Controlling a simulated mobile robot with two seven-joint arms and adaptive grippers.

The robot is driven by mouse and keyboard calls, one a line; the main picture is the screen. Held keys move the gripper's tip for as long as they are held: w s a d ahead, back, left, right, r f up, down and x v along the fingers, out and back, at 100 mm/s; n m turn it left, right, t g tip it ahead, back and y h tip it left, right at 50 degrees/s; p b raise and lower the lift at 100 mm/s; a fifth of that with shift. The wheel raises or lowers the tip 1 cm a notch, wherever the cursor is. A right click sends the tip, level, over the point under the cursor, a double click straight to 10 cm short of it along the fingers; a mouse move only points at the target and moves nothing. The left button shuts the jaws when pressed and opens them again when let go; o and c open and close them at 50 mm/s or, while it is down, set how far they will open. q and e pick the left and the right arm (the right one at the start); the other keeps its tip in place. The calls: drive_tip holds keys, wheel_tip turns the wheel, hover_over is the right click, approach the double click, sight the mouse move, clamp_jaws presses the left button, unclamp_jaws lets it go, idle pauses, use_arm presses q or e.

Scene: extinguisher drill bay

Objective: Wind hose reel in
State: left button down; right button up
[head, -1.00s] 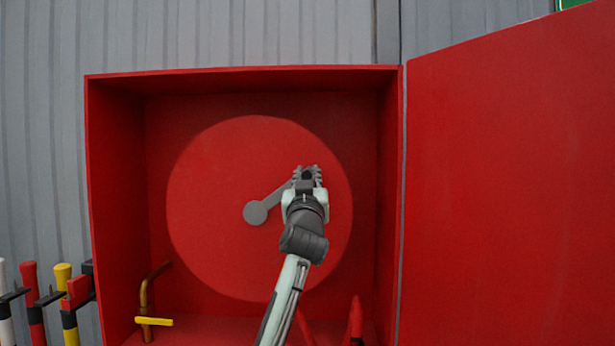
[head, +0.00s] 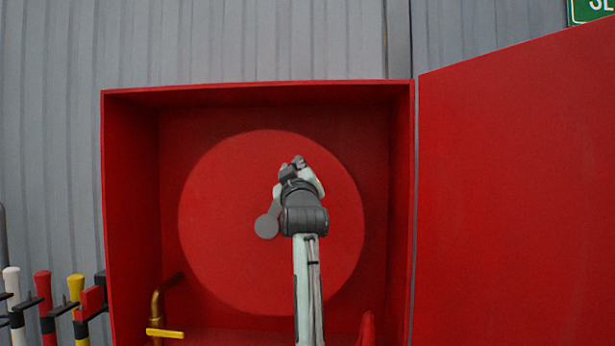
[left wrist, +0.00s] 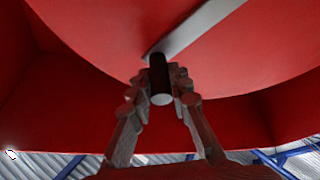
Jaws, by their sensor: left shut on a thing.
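The hose reel (head: 225,210) is a large red disc inside an open red cabinet (head: 130,200). Its grey crank has a round hub (head: 267,227), and the crank arm runs up and slightly right from it, mostly hidden behind my left gripper (head: 296,164). In the left wrist view, the crank arm (left wrist: 205,24) ends at a dark cylindrical handle (left wrist: 160,76). My left gripper's fingers (left wrist: 159,84) are shut on this handle, one on each side. My right gripper is not in view. No hose can be made out on the reel.
The cabinet door (head: 515,190) stands open on the right. A brass pipe with a yellow lever (head: 165,333) is at the cabinet's lower left. A red object (head: 367,330) stands at lower right. Several coloured handles (head: 76,290) hang outside at left.

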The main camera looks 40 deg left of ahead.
sight(264, 156)
use_arm(q)
drive_tip(key=a+n, duration=0.1)
drive_tip(key=s+a+r+n+g+p, duration=0.1)
drive_tip(key=s+a+n+y, duration=0.1)
drive_tip(key=shift+a+r+n+g+p, duration=0.15)
drive_tip(key=shift+r+n+g+p, duration=0.15)
drive_tip(key=shift+n+g+p, duration=0.1)
drive_tip(key=shift+s+a+n+g+p, duration=0.45)
drive_tip(key=shift+s+a+n, duration=0.2)
drive_tip(key=shift+a+n, duration=0.35)
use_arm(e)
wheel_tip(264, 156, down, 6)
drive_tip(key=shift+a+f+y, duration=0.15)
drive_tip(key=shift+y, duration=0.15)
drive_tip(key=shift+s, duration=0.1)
use_arm(q)
drive_tip(key=c, duration=1.4)
unclamp_jaws()
